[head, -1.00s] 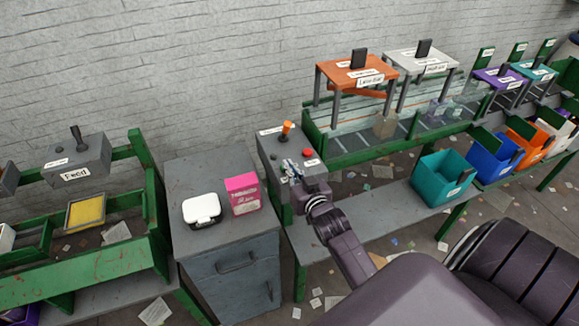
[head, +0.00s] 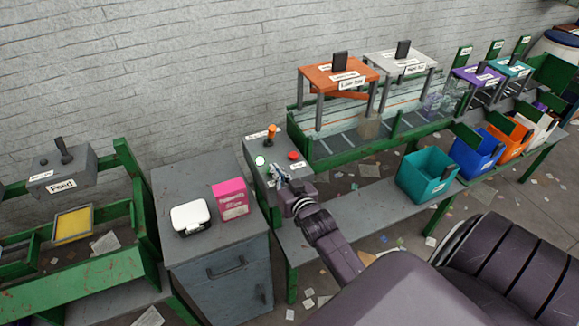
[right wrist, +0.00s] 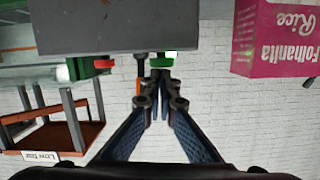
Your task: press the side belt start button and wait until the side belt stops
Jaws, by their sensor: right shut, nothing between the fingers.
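The grey control box (head: 262,178) carries a pale, lit green button (head: 260,160), a red button (head: 293,155) and an orange-tipped lever (head: 271,134). My right gripper (head: 277,172) is shut and empty, just in front of the green button. In the right wrist view, which is upside down, its fingertips (right wrist: 160,85) meet near the green button (right wrist: 163,61); I cannot tell whether they touch it. The red button (right wrist: 103,63) is to the left there. My left gripper is not in view.
A grey cabinet (head: 225,265) holds a white case (head: 192,218) and a pink rice box (head: 231,201) left of the control box. Teal (head: 427,174) and blue (head: 475,157) bins stand at right. Litter covers the floor.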

